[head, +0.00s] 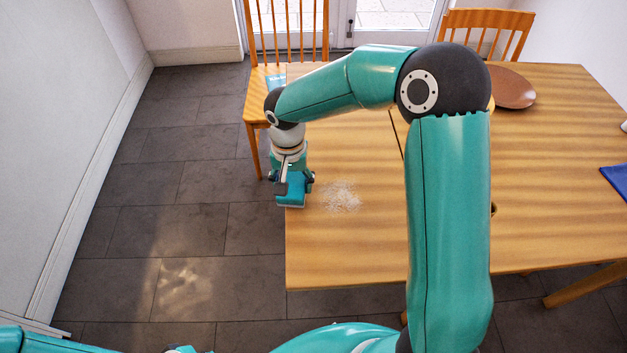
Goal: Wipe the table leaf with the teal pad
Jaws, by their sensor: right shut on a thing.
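The table leaf (340,260) is the left part of the wooden table, left of a dark seam. A patch of pale crumbs (341,196) lies on it near its left edge. My right gripper (294,187) is shut on the teal pad (291,200), which points down at the leaf's left edge, left of the crumbs. The pad partly overhangs that edge in the picture. I cannot tell whether it touches the wood. My right arm hides part of the leaf and the seam. My left gripper is out of view; only part of that arm shows at bottom left.
Wooden chairs stand at the far side, one (258,100) behind the leaf and one (487,30) farther right. A brown plate (512,88) and a blue cloth (616,180) lie on the right part of the table. The tiled floor (140,210) to the left is clear.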

